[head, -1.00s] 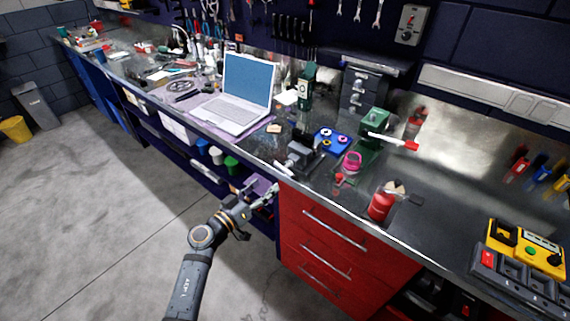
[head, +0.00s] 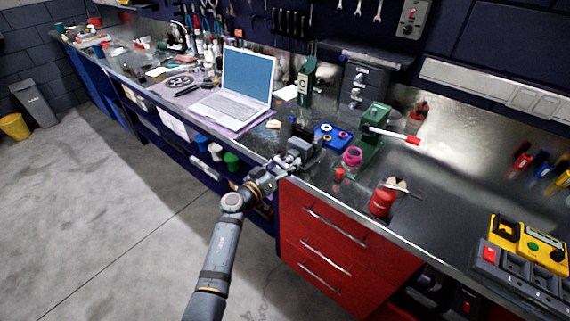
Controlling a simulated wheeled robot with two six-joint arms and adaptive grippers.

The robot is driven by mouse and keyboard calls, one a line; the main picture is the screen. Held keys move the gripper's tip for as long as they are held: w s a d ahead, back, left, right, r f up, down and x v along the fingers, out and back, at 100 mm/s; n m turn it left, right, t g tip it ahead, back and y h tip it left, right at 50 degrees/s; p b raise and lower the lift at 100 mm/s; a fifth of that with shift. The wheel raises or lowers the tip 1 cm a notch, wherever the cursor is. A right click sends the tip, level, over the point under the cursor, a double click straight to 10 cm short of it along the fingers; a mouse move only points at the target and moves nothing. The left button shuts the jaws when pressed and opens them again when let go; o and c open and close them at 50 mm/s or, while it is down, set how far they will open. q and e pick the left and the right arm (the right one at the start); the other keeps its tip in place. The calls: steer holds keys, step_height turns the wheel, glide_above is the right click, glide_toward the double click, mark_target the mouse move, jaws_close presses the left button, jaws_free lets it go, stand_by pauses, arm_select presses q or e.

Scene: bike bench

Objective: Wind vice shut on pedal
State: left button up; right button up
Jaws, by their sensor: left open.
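The grey vice (head: 300,146) sits at the front edge of the bench, left of the red drawers. My left gripper (head: 293,164) is open at the front of the vice and covers its lower front part. I cannot tell whether the fingers touch the vice or its handle. The pedal cannot be made out, and the gap between the jaws is too small to read. My right gripper is out of view.
A blue tray (head: 329,134) with small rings lies behind the vice. A green press (head: 372,128) with a red-tipped lever, a pink cup (head: 352,156) and a red bottle (head: 382,199) stand to the right. A laptop (head: 238,92) is to the left.

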arm_select(q)
jaws_close()
stand_by(0.3)
steer(key=shift+r+m+p, duration=0.1)
steer(key=shift+m+p, duration=0.6)
steer(key=shift+p, duration=0.25)
steer(key=shift+m+p, duration=0.65)
steer(key=shift+m, duration=0.05)
steer(key=shift+m+p, duration=0.65)
steer(key=shift+m, duration=0.45)
steer(key=shift+f+m+p, duration=0.2)
steer(key=shift+m+p, duration=0.15)
steer(key=shift+m, duration=0.55)
steer(key=shift+f, duration=0.1)
